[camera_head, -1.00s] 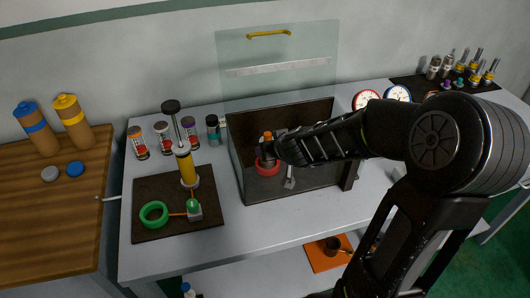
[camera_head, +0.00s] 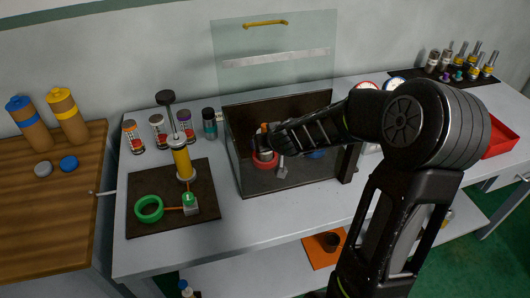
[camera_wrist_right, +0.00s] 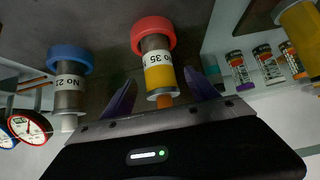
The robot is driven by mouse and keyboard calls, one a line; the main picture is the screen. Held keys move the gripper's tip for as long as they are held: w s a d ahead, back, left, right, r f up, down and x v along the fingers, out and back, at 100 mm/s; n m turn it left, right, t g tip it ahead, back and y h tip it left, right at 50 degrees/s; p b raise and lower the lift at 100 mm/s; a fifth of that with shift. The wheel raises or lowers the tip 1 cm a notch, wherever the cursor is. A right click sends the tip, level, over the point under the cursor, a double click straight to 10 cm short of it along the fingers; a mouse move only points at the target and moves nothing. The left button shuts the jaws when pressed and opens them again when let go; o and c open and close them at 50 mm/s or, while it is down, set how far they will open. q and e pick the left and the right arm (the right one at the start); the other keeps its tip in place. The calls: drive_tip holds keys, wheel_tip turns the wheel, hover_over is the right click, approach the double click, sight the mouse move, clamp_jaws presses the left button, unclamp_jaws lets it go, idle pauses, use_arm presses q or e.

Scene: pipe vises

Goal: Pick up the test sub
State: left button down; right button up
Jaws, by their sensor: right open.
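A cylindrical sub (camera_wrist_right: 156,62) with a red collar, a "No 35" label and a yellow band shows in the right wrist view. Its red collar (camera_head: 265,163) shows inside the clear-fronted box in the head view. My right gripper (camera_wrist_right: 162,92) is open, with its two fingers on either side of the sub's orange end; I cannot tell whether they touch it. In the head view my right gripper (camera_head: 268,141) is partly hidden by my arm. A second sub (camera_wrist_right: 70,82) with a blue collar and a "No 21" label stands beside it. My left gripper is not in view.
The box (camera_head: 240,180) has dark walls, and a clear panel (camera_head: 275,55) with a yellow handle stands raised behind it. A hand pump (camera_head: 182,160) stands on a dark mat (camera_head: 140,185) to the left. Several small jars (camera_head: 158,128) stand behind the mat. A red tray (camera_head: 500,137) is at far right.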

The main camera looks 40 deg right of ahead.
drive_tip(key=shift+x, duration=1.15)
drive_tip(key=shift+c, duration=0.5)
clamp_jaws()
drive_tip(key=shift+r, duration=0.15)
